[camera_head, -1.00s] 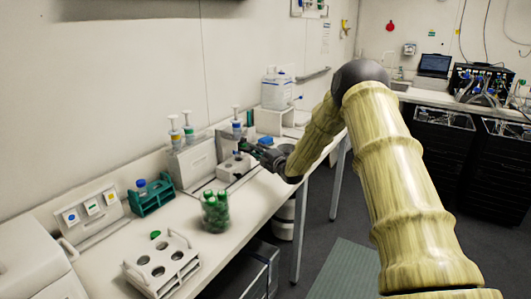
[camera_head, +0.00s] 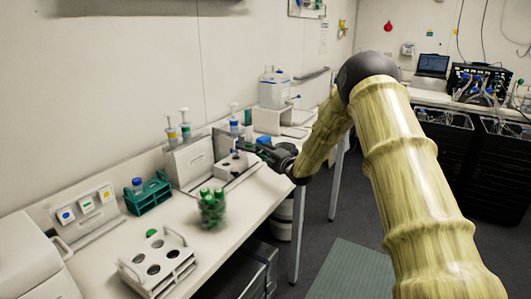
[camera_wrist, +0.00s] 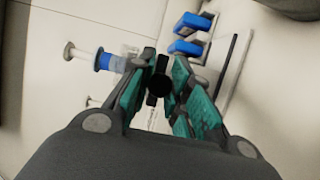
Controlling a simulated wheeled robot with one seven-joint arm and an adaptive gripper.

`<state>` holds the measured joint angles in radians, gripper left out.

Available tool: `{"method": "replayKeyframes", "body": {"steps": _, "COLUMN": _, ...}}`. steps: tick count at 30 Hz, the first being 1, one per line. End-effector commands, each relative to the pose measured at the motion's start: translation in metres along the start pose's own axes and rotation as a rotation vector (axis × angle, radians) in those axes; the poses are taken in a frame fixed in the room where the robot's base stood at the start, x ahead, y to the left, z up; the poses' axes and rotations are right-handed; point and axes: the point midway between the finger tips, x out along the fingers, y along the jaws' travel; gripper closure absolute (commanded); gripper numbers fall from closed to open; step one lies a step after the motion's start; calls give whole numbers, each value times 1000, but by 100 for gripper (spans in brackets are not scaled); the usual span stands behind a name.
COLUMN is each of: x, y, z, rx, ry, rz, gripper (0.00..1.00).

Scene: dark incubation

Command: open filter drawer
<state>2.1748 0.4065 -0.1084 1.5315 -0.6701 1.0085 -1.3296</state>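My gripper (camera_head: 246,150) is above the left bench, by a small white box (camera_head: 229,166) with dark round spots. In the wrist view, its teal-padded fingers (camera_wrist: 166,72) are apart. A black round knob-like end (camera_wrist: 160,84) shows between them, with no clear contact on either side. I cannot tell whether this is a drawer handle. No drawer face can be made out for certain, and the hand and arm hide part of the area behind them.
A white stand (camera_head: 190,160) carries pump-topped bottles (camera_head: 186,127). A green-capped tube cluster (camera_head: 212,207), white rack (camera_head: 158,263) and teal rack (camera_head: 149,193) stand nearer. A large jug (camera_head: 274,88) stands behind. In the wrist view, blue blocks (camera_wrist: 187,47) and a blue-banded pump (camera_wrist: 104,60) lie close.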

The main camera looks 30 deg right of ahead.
Motion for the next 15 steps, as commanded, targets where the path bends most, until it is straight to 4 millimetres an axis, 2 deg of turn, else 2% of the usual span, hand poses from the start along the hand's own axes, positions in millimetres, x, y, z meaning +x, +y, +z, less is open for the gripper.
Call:
{"method": "replayKeyframes", "body": {"steps": 1, "x": 0, "y": -1, "z": 0, "rx": 0, "ry": 1, "rz": -2, "gripper": 72}}
{"method": "replayKeyframes", "body": {"steps": 3, "x": 0, "y": -1, "z": 0, "rx": 0, "ry": 1, "rz": -1, "gripper": 59}}
{"method": "replayKeyframes", "body": {"steps": 4, "x": 0, "y": -1, "z": 0, "rx": 0, "ry": 0, "rz": -1, "gripper": 58}}
{"method": "replayKeyframes", "body": {"steps": 15, "x": -3, "y": 0, "z": 0, "rx": 0, "ry": 0, "rz": 0, "gripper": 58}}
